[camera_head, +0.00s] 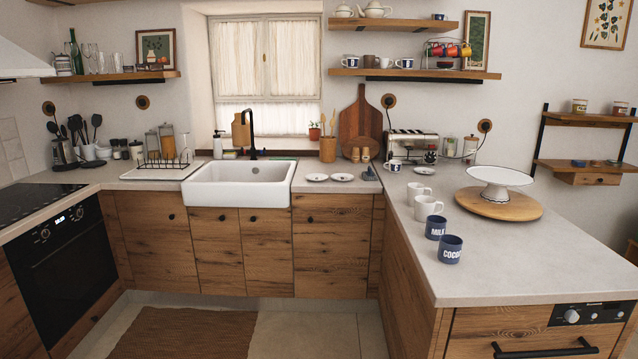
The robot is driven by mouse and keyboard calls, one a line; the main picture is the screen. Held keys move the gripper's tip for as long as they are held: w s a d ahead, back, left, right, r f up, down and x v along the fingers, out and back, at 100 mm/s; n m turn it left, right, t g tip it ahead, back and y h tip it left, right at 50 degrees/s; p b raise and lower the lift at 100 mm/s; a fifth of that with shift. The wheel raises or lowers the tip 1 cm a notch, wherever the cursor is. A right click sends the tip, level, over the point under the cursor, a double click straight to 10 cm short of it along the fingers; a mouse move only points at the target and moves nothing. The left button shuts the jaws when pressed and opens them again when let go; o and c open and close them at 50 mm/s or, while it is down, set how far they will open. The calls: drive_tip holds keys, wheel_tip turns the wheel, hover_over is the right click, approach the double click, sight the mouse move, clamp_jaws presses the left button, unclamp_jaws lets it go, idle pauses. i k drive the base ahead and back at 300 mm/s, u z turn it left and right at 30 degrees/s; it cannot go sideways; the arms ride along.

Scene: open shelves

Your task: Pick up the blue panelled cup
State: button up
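No cup here shows panelling that I can make out. Two dark blue cups with white lettering stand upright near the left edge of the right-hand counter. The cup marked MILK (435,228) is a little behind the cup marked COCOA (450,249). Small cups with some dark blue, including one on the upper shelf (440,16), are too small to tell for panels. My gripper is not in view.
Two white mugs (428,208) stand just behind the blue cups. A white cake stand (496,184) on a round wooden board (498,205) is to their right. The front of the right counter (530,265) is clear. A sink (238,185) is at the back.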

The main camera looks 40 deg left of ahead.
sight(352, 62)
drive_tip(key=u, duration=0.6)
drive_tip(key=i, duration=0.75)
drive_tip(key=u, duration=1)
drive_tip(key=i, duration=2)
drive_tip(key=z, duration=0.2)
